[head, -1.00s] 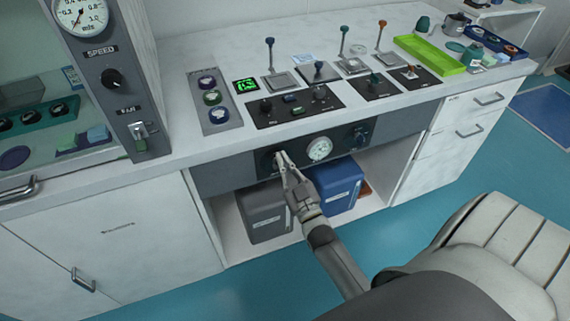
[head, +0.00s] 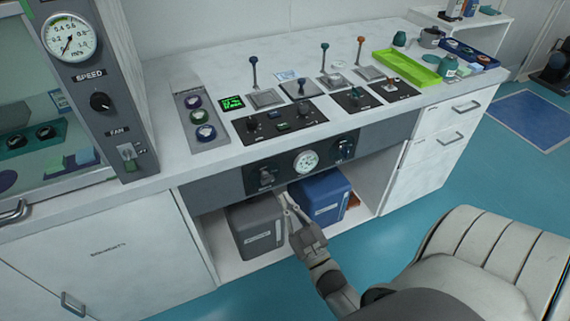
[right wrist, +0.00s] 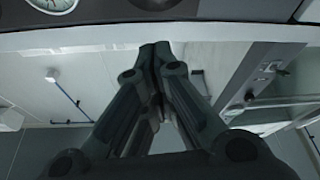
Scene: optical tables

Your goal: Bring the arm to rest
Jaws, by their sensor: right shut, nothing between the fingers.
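My right gripper (head: 288,203) is in front of the open shelf space under the counter in the head view. It is below the front panel (head: 300,165) with its knobs and round gauge, and apart from it. In the right wrist view its fingers (right wrist: 155,50) meet at the tips with nothing between them. The panel's underside edge and part of the gauge (right wrist: 52,4) show at the top of that view. My left gripper is not in view.
A grey bin (head: 257,230) and a blue bin (head: 322,197) stand in the shelf space behind the gripper. A pale padded seat (head: 495,255) is at the lower right. The counter top holds control panels, levers and a green tray (head: 405,68). Blue-green floor is clear around the drawers.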

